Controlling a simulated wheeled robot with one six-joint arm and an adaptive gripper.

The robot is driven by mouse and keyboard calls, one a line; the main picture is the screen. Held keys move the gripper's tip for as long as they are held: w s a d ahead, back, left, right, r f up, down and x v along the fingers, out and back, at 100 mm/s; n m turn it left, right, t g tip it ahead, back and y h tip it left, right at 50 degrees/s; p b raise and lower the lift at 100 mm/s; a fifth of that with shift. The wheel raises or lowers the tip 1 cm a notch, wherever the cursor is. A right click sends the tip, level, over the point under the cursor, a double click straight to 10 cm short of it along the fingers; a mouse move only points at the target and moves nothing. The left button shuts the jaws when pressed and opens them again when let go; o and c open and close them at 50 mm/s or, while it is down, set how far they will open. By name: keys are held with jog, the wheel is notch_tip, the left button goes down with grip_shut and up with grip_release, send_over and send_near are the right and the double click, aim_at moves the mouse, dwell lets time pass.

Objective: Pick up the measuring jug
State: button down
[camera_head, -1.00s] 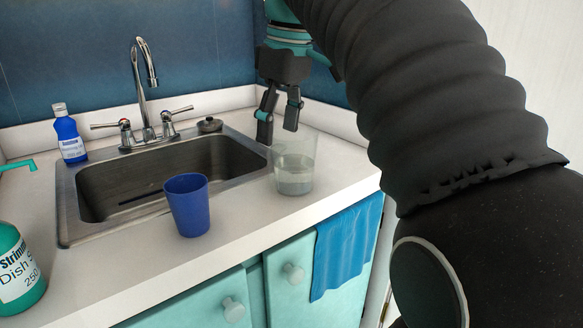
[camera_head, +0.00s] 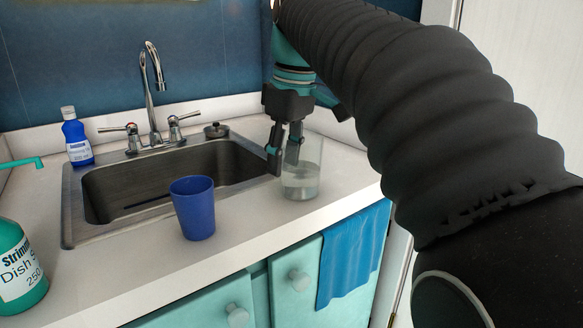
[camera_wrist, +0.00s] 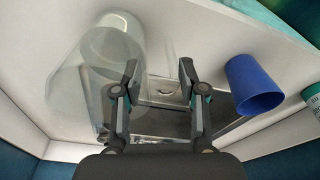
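The clear measuring jug (camera_head: 300,182) stands upright on the counter at the sink's right front corner. Its lower part looks greyer, perhaps liquid. It also shows at the left of the wrist view (camera_wrist: 92,85). My gripper (camera_head: 283,160) points down at the jug's left side, its fingers at rim height or just below. In the wrist view my gripper (camera_wrist: 159,75) has a clear gap between its fingers. The left finger overlaps the jug's transparent wall; the right finger is outside it, on the sink side. Whether either finger touches the jug I cannot tell.
A blue cup (camera_head: 194,208) stands on the counter left of the jug. The sink (camera_head: 120,185) with its faucet (camera_head: 152,85) lies behind. A blue bottle (camera_head: 76,137) and a green dish soap bottle (camera_head: 15,268) are at the left. A blue towel (camera_head: 350,255) hangs below the jug.

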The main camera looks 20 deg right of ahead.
jog(key=shift+r, duration=0.1)
dwell(0.4)
jog(key=shift+r+p, duration=0.6)
jog(key=shift+r, duration=1.25)
jog(key=shift+d+r, duration=0.25)
jog(key=shift+r, duration=0.05)
jog(key=s+d+r+p, duration=0.2)
jog(key=s+d+r, duration=0.2)
jog(key=d, duration=0.6)
notch_tip(320, 180, up, 2)
jog(key=shift+d+r, duration=0.15)
jog(key=shift+r, duration=0.05)
